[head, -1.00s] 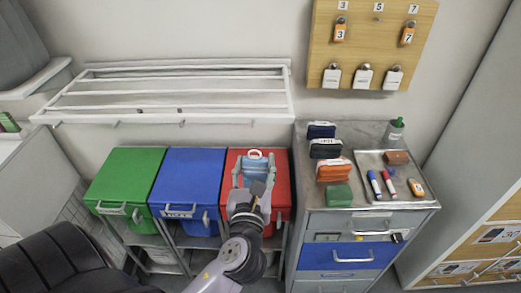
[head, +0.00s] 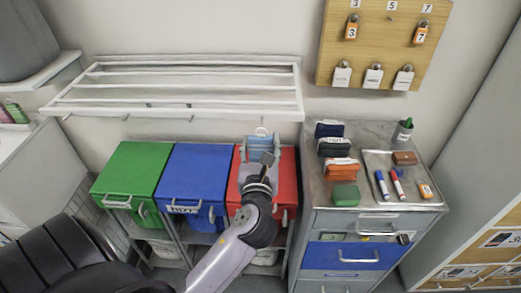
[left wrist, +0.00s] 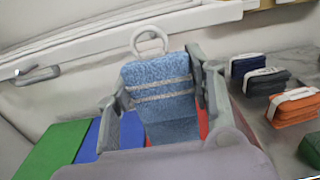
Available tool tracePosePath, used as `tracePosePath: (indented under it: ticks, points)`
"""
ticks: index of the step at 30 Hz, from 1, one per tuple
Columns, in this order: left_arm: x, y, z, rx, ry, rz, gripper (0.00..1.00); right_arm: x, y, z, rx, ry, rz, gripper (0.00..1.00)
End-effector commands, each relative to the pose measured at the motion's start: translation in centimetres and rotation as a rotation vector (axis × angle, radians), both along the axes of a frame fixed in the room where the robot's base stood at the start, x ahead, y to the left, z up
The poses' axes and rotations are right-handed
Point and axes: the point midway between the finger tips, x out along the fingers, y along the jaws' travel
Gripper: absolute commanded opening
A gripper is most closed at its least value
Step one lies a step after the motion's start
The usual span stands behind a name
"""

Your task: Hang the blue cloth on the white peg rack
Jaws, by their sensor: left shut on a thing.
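The blue cloth (left wrist: 160,92) has pale stripes and a white ring (left wrist: 149,40) at its top. In the left wrist view it sits between the fingers of my left gripper (left wrist: 163,100), which is shut on it. In the head view the cloth (head: 261,146) is in front of the wall, above the back of the red bin, partly hidden by my gripper (head: 260,160). The white peg rack (head: 180,92) is on the wall, up and left of the cloth, with pegs along its lower edge. One peg (left wrist: 37,75) shows in the left wrist view, apart from the ring. My right gripper is out of view.
Green (head: 131,172), blue (head: 195,173) and red (head: 283,175) bins stand below the rack. A grey cabinet (head: 350,220) at right bears folded cloth bundles and a tray (head: 376,166) with markers. A wooden lock board (head: 380,50) hangs above it.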

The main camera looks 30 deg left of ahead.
Motion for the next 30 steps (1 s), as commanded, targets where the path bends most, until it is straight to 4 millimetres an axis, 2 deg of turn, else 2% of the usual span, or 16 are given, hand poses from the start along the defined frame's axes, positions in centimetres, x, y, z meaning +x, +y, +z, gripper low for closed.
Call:
tracePosePath:
  ticks: [20, 30]
  points:
    - [3.5, 2.2, -0.4, 0.001, -0.001, 0.000, 0.26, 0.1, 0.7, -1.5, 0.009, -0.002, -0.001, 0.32]
    - [4.4, 2.7, -0.7, 0.001, 0.001, 0.000, 0.26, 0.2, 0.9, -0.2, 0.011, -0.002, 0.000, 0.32]
